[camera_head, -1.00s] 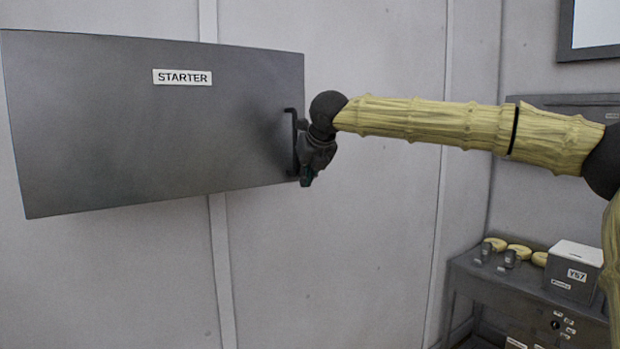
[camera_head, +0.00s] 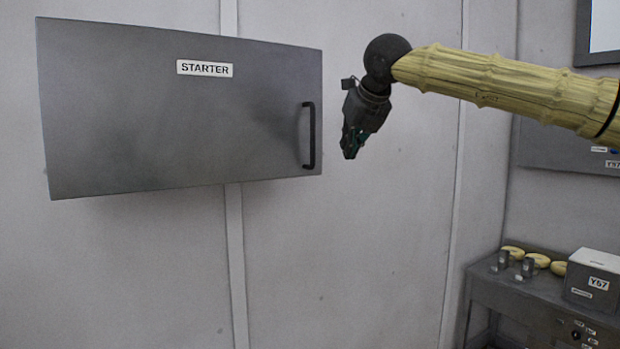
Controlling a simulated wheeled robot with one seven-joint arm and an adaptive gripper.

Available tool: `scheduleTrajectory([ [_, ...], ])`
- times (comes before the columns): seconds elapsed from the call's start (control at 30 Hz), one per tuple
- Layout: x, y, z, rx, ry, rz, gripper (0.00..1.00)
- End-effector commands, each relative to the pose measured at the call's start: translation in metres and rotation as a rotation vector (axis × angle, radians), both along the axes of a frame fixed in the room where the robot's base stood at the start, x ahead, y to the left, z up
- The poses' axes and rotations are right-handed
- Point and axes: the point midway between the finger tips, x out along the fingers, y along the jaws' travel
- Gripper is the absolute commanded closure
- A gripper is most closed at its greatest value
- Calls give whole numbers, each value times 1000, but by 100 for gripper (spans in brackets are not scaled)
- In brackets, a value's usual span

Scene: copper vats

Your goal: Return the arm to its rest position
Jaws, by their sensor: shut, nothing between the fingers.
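My gripper (camera_head: 350,150) is at the end of my bamboo-like arm, in the upper middle of the head view. Its fingers point down and are shut, with nothing seen between them. It hangs to the right of a dark grey cabinet (camera_head: 180,125) labelled STARTER, apart from the black bar handle (camera_head: 309,136). The cabinet's front looks closed. My arm (camera_head: 500,88) reaches in from the right edge; its base is out of view.
A dark bench (camera_head: 500,290) stands at the lower right. It bears a grey box (camera_head: 594,280) labelled Y57, several pale yellow rings (camera_head: 538,260) and small dark blocks. A grey panel (camera_head: 560,148) is on the right wall behind my arm. The wall below my gripper is clear.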

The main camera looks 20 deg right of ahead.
Motion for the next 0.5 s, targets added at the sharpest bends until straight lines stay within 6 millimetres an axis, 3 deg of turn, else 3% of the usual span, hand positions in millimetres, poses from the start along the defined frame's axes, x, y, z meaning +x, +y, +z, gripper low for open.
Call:
scheduleTrajectory([
  [0.17,3,2,-7,-17,6,3,100],
  [0.27,15,7,-32,-78,19,17,100],
  [0.37,34,16,-76,-189,45,49,100],
  [0.5,59,31,-153,-382,87,125,100],
])
